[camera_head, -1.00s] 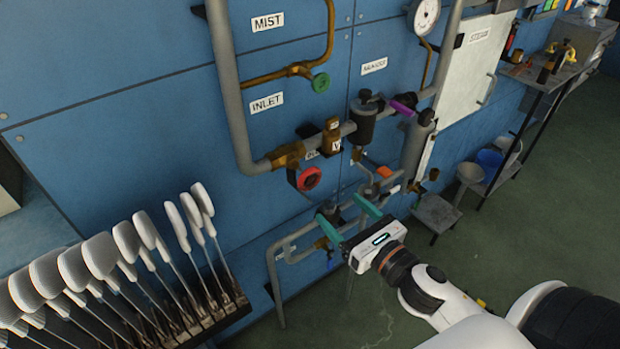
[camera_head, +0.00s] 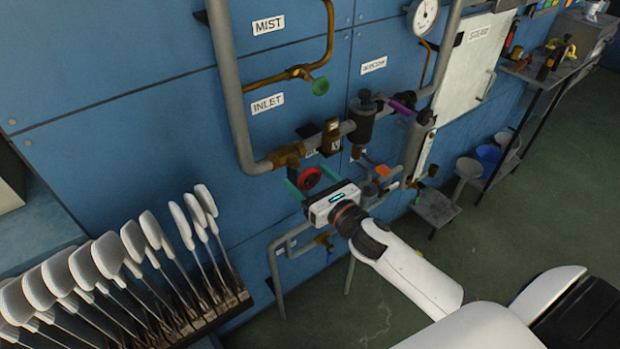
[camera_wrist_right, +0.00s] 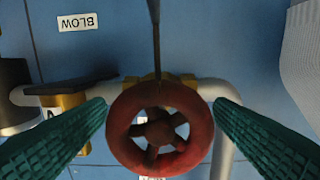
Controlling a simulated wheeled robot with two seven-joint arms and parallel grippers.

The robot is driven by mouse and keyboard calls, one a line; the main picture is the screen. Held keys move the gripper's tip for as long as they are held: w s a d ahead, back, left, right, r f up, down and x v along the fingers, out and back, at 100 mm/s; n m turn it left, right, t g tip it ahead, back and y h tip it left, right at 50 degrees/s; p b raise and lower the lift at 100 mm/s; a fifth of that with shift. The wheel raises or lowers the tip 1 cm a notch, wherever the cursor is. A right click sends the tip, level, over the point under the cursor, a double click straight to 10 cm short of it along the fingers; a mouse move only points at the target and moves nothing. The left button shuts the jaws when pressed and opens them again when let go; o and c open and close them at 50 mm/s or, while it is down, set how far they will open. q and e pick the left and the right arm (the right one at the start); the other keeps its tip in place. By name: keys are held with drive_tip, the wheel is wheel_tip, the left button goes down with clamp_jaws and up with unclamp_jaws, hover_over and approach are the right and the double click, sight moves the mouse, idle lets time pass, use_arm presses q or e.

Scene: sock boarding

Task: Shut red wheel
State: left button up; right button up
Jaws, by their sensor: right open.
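The red wheel (camera_head: 308,178) is a small handwheel on a brass valve (camera_head: 288,154) at the lower end of the large grey pipe, below the INLET label. My right gripper (camera_head: 311,186) is at the wheel with its green fingers open. In the right wrist view the red wheel (camera_wrist_right: 158,128) faces the camera, between the two green fingers (camera_wrist_right: 160,122). One finger is on each side of the rim; I cannot tell whether they touch it. My left gripper is not in view.
Grey pipes and a dark cylinder (camera_head: 360,122) are right of the wheel. A green wheel (camera_head: 320,86) is above. A rack of white sock forms (camera_head: 110,255) stands at lower left. A shelf stand (camera_head: 545,75) with buckets is at right.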

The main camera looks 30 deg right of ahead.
drive_tip(key=shift+c, duration=0.5)
drive_tip(key=c, duration=0.9)
drive_tip(key=shift+m, duration=0.3)
